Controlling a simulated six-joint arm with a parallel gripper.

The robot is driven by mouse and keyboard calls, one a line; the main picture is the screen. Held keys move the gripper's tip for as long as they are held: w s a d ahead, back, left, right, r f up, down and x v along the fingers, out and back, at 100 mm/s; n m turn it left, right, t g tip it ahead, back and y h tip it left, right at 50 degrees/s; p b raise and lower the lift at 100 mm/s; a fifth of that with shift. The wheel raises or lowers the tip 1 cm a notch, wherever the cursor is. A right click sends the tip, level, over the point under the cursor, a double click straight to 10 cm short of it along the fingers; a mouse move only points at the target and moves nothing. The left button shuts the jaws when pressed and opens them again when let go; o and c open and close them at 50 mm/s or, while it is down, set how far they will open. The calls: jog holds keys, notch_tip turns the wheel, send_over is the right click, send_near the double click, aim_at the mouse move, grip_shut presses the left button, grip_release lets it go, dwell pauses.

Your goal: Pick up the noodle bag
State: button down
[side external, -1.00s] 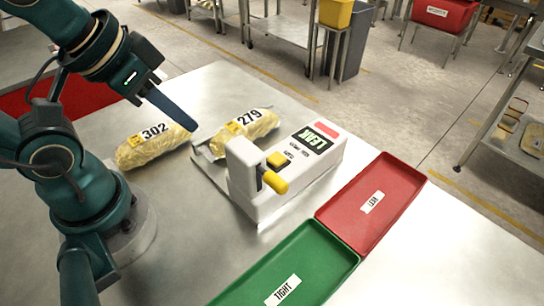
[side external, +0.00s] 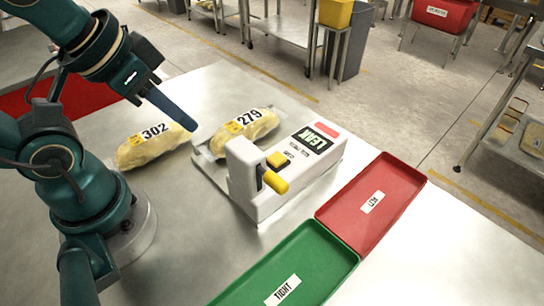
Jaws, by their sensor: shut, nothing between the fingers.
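Two yellow noodle bags are in view. One noodle bag, labelled 302 (side external: 140,153), lies on the metal table at the left, near my arm's base. The other noodle bag, labelled 279 (side external: 258,130), lies on the plate of the white tester, just behind its body. My gripper (side external: 192,125) is shut and empty. Its blue fingers point down and to the right, and in the picture their tips come between the two bags, close to the right end of bag 302. I cannot tell the exact height of the tips.
The white tester (side external: 262,200) has a display reading LEAK and a yellow lever. A red tray (side external: 402,192) labelled LEAK and a green tray (side external: 325,262) labelled TIGHT stand to its right and front. Bare table (side external: 195,245) lies left of the green tray.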

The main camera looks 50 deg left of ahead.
dwell(0.3)
grip_release()
jog(key=g, duration=0.5)
send_over(244, 120)
notch_tip(244, 120, down, 6)
jog(key=shift+w+d+r, duration=0.1)
jog(key=shift+g, duration=0.3)
jog(key=shift+f, duration=2.7)
